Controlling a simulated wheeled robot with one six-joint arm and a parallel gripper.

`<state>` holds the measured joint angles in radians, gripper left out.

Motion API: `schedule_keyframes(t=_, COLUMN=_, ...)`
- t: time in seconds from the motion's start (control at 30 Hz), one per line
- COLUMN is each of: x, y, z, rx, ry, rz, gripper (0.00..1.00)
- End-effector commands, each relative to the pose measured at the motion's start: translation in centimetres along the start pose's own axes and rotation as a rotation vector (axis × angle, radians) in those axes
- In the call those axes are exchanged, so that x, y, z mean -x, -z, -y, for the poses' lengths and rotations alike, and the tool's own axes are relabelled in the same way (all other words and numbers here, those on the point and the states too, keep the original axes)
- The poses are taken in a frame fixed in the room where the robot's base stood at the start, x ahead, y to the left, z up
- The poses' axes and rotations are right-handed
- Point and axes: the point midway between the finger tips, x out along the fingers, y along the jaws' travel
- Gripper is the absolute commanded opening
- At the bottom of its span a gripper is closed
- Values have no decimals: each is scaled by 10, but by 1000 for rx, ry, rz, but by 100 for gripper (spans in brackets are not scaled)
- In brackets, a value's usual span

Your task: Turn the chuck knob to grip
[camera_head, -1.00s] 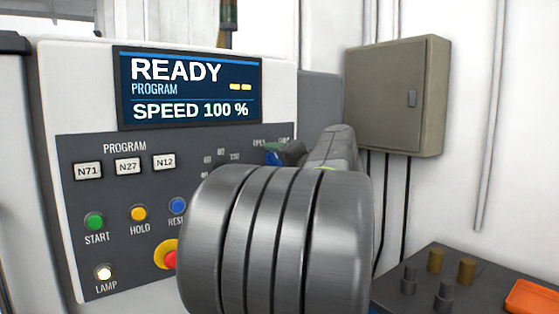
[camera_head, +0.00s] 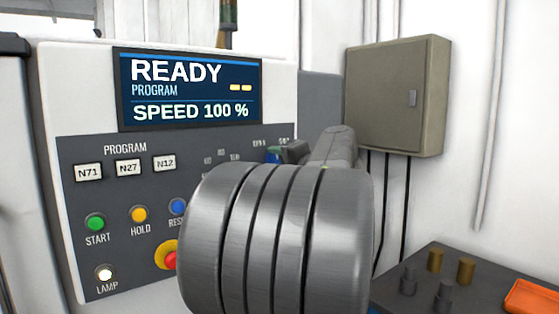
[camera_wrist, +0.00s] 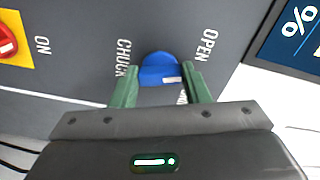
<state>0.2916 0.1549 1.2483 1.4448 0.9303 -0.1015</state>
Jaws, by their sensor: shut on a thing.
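The blue chuck knob (camera_wrist: 158,68) sits on the dark panel between the words CHUCK and OPEN in the wrist view. A small white mark shows on its lower right edge. My gripper (camera_wrist: 161,82) has its two green fingers on either side of the knob, shut on it. Part of another label shows just below the knob beside the right finger, too covered to read fully. In the head view a bit of the blue knob (camera_head: 273,156) shows left of my gripper (camera_head: 287,154); my arm hides much of that area.
The control panel has a screen (camera_head: 190,88) reading READY and SPEED 100 %. A START button (camera_head: 95,222), a HOLD button (camera_head: 139,214) and a red stop button (camera_head: 170,260) sit lower left. A grey wall box (camera_head: 398,97) and a dark bench (camera_head: 420,295) stand at right.

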Motion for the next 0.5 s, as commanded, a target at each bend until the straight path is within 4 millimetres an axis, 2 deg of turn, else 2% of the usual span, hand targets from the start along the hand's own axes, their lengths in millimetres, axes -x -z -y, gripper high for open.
schedule_keyframes(t=0.5, x=0, y=1, z=2, rx=-482, ry=-2, rz=1, gripper=19)
